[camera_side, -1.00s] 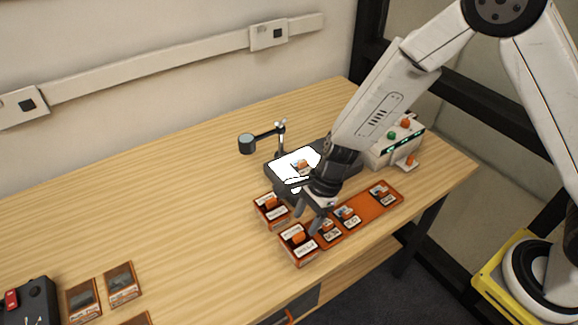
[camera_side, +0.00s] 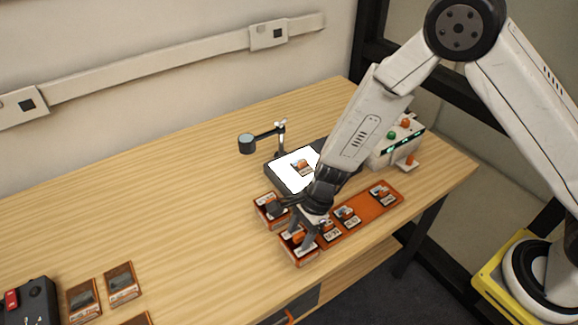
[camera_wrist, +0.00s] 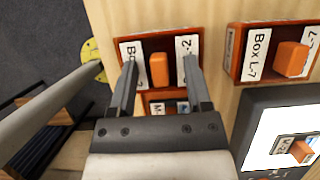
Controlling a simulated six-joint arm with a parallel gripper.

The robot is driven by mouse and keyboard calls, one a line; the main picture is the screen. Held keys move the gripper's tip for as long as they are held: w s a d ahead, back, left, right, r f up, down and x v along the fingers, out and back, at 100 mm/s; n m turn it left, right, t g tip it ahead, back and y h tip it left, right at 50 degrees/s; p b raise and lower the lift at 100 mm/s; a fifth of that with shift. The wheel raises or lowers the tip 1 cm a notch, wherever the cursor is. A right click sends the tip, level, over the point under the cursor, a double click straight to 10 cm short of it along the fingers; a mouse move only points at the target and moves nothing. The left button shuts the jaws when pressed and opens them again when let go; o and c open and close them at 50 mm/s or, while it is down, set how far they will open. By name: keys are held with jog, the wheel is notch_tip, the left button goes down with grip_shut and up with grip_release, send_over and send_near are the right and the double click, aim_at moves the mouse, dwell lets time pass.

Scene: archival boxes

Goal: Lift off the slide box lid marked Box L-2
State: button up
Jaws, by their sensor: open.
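In the wrist view, an orange-red slide box (camera_wrist: 210,45) lies below my gripper (camera_wrist: 160,64). Its lid has an upright orange knob (camera_wrist: 159,72) and white labels partly covered by my fingers; a "B" and a "2" show, but not the whole marking. My gripper is open, one finger on each side of the knob, with gaps to it. In the side view, my gripper (camera_side: 296,242) is over the front box (camera_side: 303,260) of two, hiding much of it. I cannot tell whether the fingertips touch the lid.
A second box marked Box L-7 (camera_wrist: 258,50) stands close on the right in the wrist view. A lit pad (camera_side: 283,172) with a small knobbed piece, an orange tray (camera_side: 365,208) with several knobbed pieces and a white device (camera_side: 395,150) are near. The table's left middle is clear.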

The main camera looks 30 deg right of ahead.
grip_shut()
jog(key=shift+r, duration=0.15)
jog(key=shift+r, duration=0.8)
jog(key=s+d+r, duration=0.5)
jog(key=s+r, duration=0.6)
jog(key=s, duration=0.2)
jog(key=shift+d, duration=0.15)
dwell(0.4)
